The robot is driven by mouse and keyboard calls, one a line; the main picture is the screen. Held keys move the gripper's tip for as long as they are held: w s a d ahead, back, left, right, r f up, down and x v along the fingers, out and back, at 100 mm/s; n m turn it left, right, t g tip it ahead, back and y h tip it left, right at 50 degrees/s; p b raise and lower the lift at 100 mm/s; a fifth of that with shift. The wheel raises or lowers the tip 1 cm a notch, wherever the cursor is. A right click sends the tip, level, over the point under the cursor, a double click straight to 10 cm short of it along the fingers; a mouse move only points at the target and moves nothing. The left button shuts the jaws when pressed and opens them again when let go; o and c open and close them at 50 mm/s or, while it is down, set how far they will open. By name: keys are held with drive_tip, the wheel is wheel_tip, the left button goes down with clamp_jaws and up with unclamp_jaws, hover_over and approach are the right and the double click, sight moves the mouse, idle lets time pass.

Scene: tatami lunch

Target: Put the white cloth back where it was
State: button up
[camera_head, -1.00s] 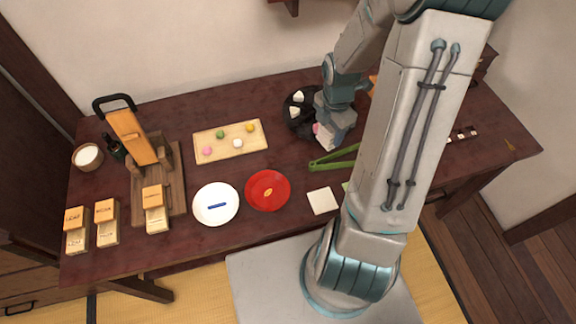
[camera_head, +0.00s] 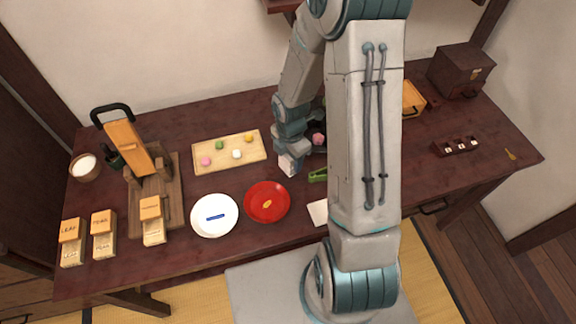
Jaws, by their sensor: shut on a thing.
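A flat white square (camera_head: 318,212) lies on the table right of the red plate, partly hidden behind my arm. It looks like the white cloth, but I cannot be sure. My gripper (camera_head: 289,168) points down over the table, between the wooden board of sweets and the green tongs. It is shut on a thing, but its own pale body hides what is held. The green tongs (camera_head: 318,175) show only one end; my arm covers the rest. A dark bowl (camera_head: 318,150) with a pink piece (camera_head: 318,139) is mostly hidden behind my arm.
A wooden board (camera_head: 230,157) holds several coloured sweets. A white plate (camera_head: 214,226) and a red plate (camera_head: 267,215) stand at the front. A wooden press (camera_head: 132,148) stands left. A dark chest (camera_head: 460,70) and a divided tray (camera_head: 456,147) are right.

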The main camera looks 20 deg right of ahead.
sight(288, 166)
drive_tip(key=shift+a+f, duration=0.25)
drive_tip(key=shift+f, duration=0.1)
drive_tip(key=shift+w+f, duration=0.1)
drive_tip(key=shift+f, duration=1.75)
drive_tip(key=shift+f, duration=0.1)
drive_tip(key=shift+f, duration=0.15)
drive_tip(key=o, duration=1)
drive_tip(key=shift+r, duration=0.25)
